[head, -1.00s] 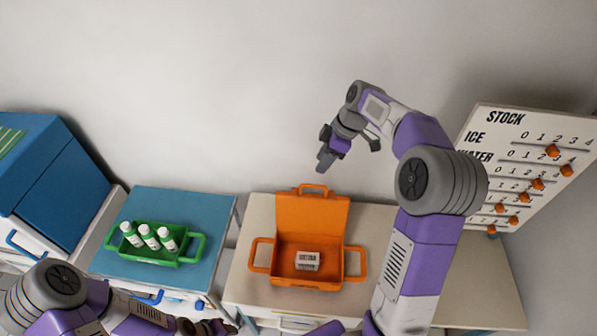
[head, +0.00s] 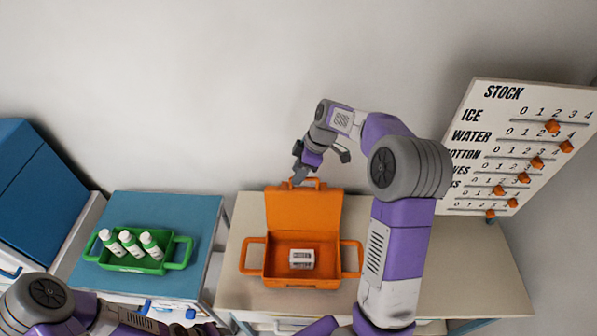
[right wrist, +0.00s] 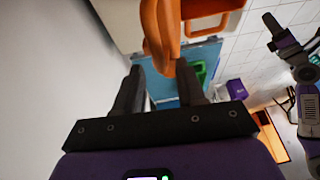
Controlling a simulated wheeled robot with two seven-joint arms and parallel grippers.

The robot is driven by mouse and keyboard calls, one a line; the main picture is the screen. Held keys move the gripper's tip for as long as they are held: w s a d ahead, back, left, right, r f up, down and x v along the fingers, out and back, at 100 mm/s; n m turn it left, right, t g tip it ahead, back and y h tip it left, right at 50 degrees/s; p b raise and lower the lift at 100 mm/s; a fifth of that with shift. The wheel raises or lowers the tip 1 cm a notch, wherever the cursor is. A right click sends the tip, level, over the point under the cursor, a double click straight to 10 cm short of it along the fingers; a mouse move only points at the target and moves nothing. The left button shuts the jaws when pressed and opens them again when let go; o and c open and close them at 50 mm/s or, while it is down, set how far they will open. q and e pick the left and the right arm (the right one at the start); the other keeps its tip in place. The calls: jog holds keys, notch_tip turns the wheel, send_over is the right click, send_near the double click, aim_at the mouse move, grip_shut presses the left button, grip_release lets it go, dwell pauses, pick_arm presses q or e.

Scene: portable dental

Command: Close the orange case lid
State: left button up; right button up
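The orange case (head: 278,272) sits on the beige-topped cabinet with its lid (head: 303,212) standing open at the back. A small white lettered box (head: 301,258) lies inside the case. My right gripper (head: 301,174) is at the lid's top edge, near its top handle (head: 318,184). In the right wrist view its two dark fingers (right wrist: 158,70) are spread, with the orange lid (right wrist: 160,35) just ahead of and between their tips. I cannot tell whether they touch it. My left gripper (head: 200,328) shows only in part at the bottom edge, its fingers unclear.
The beige cabinet top (head: 470,265) is free to the right of the case. A green tray (head: 120,262) with white bottles stands on the blue surface (head: 195,215) at left. A stock board (head: 480,125) with orange sliders stands at right.

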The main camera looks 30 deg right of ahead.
jog(key=shift+s+a+f, duration=0.1)
jog(key=shift+f, duration=0.1)
grip_shut()
dwell(0.4)
